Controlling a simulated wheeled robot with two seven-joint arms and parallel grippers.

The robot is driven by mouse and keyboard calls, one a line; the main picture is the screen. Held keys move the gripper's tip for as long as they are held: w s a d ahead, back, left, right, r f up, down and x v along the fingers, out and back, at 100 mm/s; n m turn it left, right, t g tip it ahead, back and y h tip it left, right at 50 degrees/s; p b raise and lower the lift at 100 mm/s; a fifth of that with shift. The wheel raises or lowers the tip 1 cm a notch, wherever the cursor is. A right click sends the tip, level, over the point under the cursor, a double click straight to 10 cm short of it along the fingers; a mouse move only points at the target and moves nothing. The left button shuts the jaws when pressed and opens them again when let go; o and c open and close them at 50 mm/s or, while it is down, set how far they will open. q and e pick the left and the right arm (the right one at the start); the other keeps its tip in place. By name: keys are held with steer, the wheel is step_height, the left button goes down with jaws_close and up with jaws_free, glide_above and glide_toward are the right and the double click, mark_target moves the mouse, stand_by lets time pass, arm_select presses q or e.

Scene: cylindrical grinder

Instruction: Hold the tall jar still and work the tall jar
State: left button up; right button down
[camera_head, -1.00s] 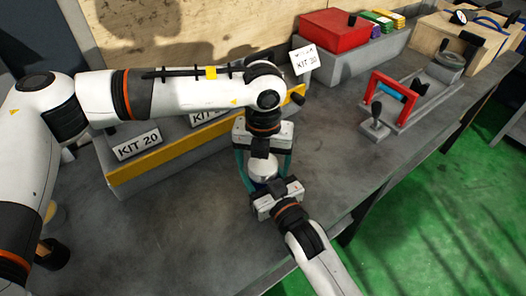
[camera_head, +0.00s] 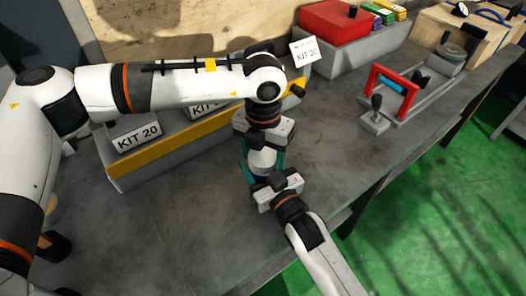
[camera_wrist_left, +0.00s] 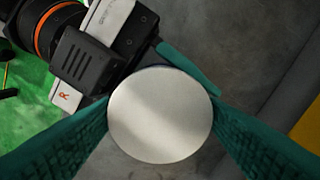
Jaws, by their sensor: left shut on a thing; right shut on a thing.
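The tall jar (camera_head: 263,160) stands upright near the middle of the bench, its white top and a dark blue part below showing between my grippers. In the left wrist view its round pale lid (camera_wrist_left: 160,115) fills the middle. My left gripper (camera_head: 264,158) comes from above, its teal fingers shut on the lid from both sides. My right gripper (camera_head: 265,182) reaches in from the front and is shut on the jar lower down; its body also shows in the left wrist view at upper left. Its fingertips and most of the jar's body are hidden.
A grey and yellow rack (camera_head: 150,170) with KIT 20 labels lies behind and left, close to my left arm. The bench (camera_head: 185,225) is clear in front.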

arm_select(q)
steer(key=o, duration=1.1)
steer(key=shift+r, duration=2.3)
steer(key=shift+c, duration=0.6)
steer(key=shift+r+n, duration=1.7)
